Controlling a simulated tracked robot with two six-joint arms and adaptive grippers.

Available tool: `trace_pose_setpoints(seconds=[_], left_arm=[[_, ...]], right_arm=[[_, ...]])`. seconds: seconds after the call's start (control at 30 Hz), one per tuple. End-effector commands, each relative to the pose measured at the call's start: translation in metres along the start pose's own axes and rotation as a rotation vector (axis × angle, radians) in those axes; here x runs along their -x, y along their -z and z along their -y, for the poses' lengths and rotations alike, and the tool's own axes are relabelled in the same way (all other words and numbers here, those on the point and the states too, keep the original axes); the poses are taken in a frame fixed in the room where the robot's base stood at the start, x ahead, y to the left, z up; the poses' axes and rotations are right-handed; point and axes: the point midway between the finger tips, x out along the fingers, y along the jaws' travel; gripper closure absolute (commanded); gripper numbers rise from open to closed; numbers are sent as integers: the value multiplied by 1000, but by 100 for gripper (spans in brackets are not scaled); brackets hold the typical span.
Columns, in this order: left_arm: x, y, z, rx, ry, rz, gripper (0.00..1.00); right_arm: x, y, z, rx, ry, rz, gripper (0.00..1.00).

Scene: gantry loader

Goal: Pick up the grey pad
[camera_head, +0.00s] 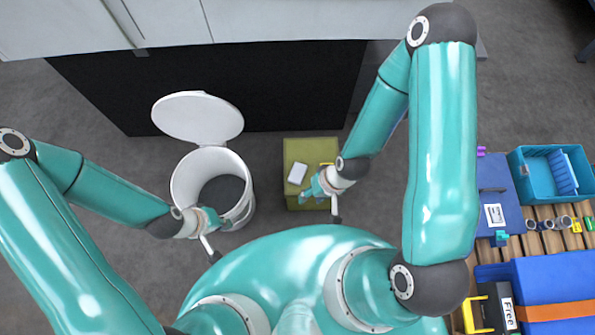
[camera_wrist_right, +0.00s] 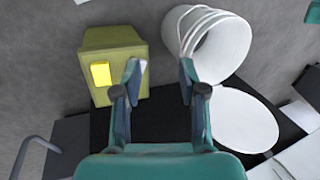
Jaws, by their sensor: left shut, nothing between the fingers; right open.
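A light grey pad (camera_head: 298,173) lies flat on the left part of the olive box (camera_head: 310,150) in the head view. My right gripper (camera_head: 322,200) is open and empty, just right of the pad and above the box's near edge. In the right wrist view its two fingers (camera_wrist_right: 159,75) are spread, with the olive box (camera_wrist_right: 118,38) on the left. I cannot make out the pad there; a finger covers part of the box top. My left gripper (camera_head: 216,238) is shut and empty at the near side of the white bin.
The white bin (camera_head: 180,185) with its lid open stands left of the box; it shows in the wrist view (camera_wrist_right: 225,50). A yellow piece (camera_wrist_right: 101,74) is on the box.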

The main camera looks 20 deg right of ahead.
Motion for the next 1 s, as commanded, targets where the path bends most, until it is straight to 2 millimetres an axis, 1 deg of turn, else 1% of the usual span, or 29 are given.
trace_pose_setpoints(seconds=[0.03,0.07,0.1,0.17,0.2,0.27,0.3,0.37,0.47,0.5,0.57,0.6,0.67,0.7,0.83,0.9,1.0], left_arm=[[0,0,0,0,0,0,100],[0,0,0,0,0,0,100],[-1,0,0,0,0,0,100],[-3,0,1,0,0,0,100],[-7,0,2,0,0,0,100],[-15,0,6,0,0,0,100],[-23,0,8,0,0,0,100],[-38,0,14,0,0,0,100],[-69,0,25,0,0,0,100],[-84,0,30,0,0,0,100],[-107,1,38,0,0,0,100],[-122,1,44,0,0,0,100],[-145,1,52,0,0,0,100],[-160,1,58,0,0,0,100],[-205,1,74,0,0,0,100],[-225,1,81,0,0,0,100],[-248,2,89,0,0,0,100]], right_arm=[[0,0,0,0,0,0,58],[0,0,0,0,0,0,55],[-1,0,0,-1,0,0,48],[-3,2,0,-3,1,0,38],[-6,4,-1,-5,2,0,32],[-15,8,-1,-13,6,3,22],[-22,13,-1,-19,9,6,15],[-36,21,-1,-34,13,12,14],[-64,41,-2,-67,14,27,14],[-75,51,-3,-86,10,34,14],[-93,66,-5,-113,-2,44,14],[-103,77,-7,-133,-14,49,14],[-117,94,-10,-164,-40,53,14],[-124,105,-12,-186,-62,53,14],[-142,140,-20,-270,-145,32,14],[-145,156,-24,-317,-192,11,14],[-145,175,-30,-381,-252,-25,14]])
